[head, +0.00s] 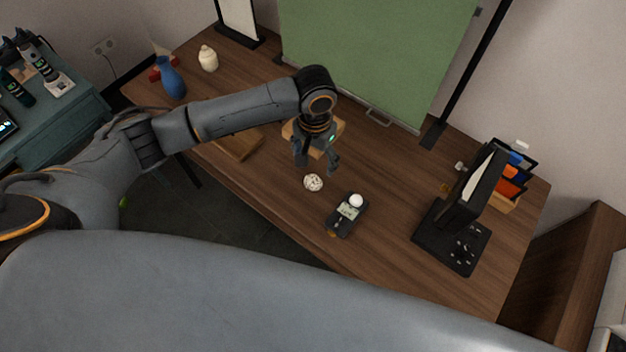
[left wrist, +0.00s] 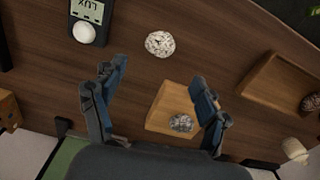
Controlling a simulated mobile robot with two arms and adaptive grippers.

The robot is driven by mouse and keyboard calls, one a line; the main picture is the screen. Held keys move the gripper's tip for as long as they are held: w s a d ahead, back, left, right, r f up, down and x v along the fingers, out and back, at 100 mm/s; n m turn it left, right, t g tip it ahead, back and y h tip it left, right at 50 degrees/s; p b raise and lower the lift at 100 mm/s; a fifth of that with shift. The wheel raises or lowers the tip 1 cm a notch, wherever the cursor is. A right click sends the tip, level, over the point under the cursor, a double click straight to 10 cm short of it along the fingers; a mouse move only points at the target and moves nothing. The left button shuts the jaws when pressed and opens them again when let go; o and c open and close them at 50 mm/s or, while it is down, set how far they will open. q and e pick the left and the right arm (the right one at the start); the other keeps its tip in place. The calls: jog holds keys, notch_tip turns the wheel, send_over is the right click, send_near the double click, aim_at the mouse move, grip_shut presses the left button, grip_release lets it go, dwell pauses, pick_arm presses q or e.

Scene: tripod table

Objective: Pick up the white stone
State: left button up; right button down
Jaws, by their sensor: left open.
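The white stone (head: 313,182), pale with dark speckles, lies on the wooden table (head: 385,190) near its middle. It also shows in the left wrist view (left wrist: 159,43), at the top, clear of the fingers. My left gripper (head: 317,169) is open and empty, above the table just behind the stone in the head view. In the left wrist view its two fingers (left wrist: 158,72) stand wide apart, with the stone beyond their tips. My right gripper is not in view.
A light meter with a white dome (head: 347,215) lies right of the stone. A wooden block (left wrist: 165,105) with a grey speckled stone (left wrist: 181,123) sits below the gripper. A wooden tray (left wrist: 285,70), a blue vase (head: 172,78) and a black stand (head: 452,245) are farther off.

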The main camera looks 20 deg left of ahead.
aim_at(313, 179)
pick_arm(q)
notch_tip(313, 179, down, 4)
jog(key=shift+r, duration=0.15)
jog(key=shift+s+f+p, duration=0.2)
jog(key=shift+f+p, duration=0.05)
jog(key=shift+f, duration=1.15)
jog(key=shift+s+f+p, duration=0.15)
jog(key=shift+f+p, duration=0.1)
jog(key=shift+f, duration=1.1)
jog(key=shift+c, duration=0.2)
jog(key=c, duration=1.2)
